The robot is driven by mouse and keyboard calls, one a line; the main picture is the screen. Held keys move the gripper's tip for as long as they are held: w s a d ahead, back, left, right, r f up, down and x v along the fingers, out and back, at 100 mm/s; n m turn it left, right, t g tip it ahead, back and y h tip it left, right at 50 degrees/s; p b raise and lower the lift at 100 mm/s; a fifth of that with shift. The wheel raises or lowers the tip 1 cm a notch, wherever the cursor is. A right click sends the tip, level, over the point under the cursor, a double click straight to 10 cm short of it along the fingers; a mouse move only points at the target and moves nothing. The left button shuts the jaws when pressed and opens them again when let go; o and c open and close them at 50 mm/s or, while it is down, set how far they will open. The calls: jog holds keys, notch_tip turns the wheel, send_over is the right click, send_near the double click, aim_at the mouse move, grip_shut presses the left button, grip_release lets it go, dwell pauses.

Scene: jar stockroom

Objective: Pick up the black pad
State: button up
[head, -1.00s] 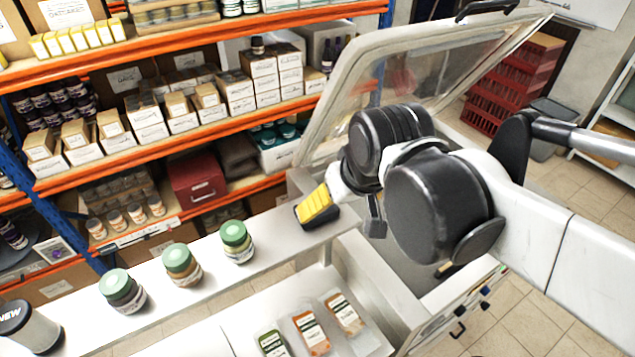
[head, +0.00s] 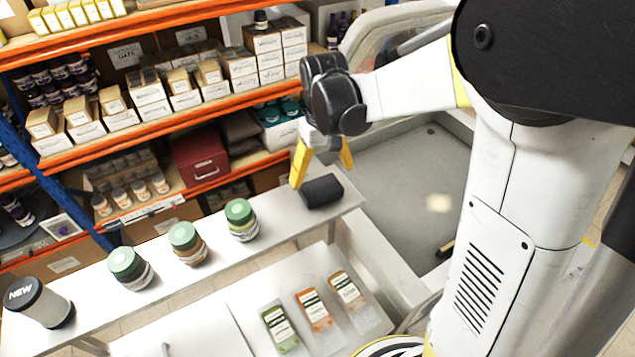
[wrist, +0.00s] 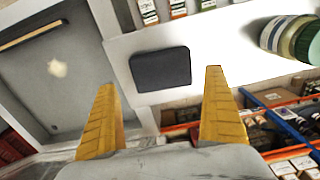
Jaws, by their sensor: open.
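The black pad (head: 322,191) lies on the right end of the narrow white shelf (head: 205,262) in the head view. In the wrist view the black pad (wrist: 160,69) is a dark rounded rectangle on the white surface, ahead of and between my fingertips. My gripper (head: 322,178) has yellow fingers spread apart just behind and above the pad. In the wrist view my gripper (wrist: 163,78) is open and empty, with clear space between the fingers and the pad not held.
Green-lidded jars, the nearest one (head: 241,220), stand in a row left of the pad. A grey open bin (head: 410,190) is to the right. Packets (head: 314,311) lie on a lower tray in front. Orange shelving (head: 150,128) is behind.

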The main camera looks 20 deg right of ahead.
aim_at(321, 186)
notch_tip(321, 186, down, 6)
jog(key=shift+a+r+p, duration=0.1)
jog(key=shift+a+p, duration=0.05)
jog(key=shift+p, duration=0.35)
jog(key=c, duration=0.8)
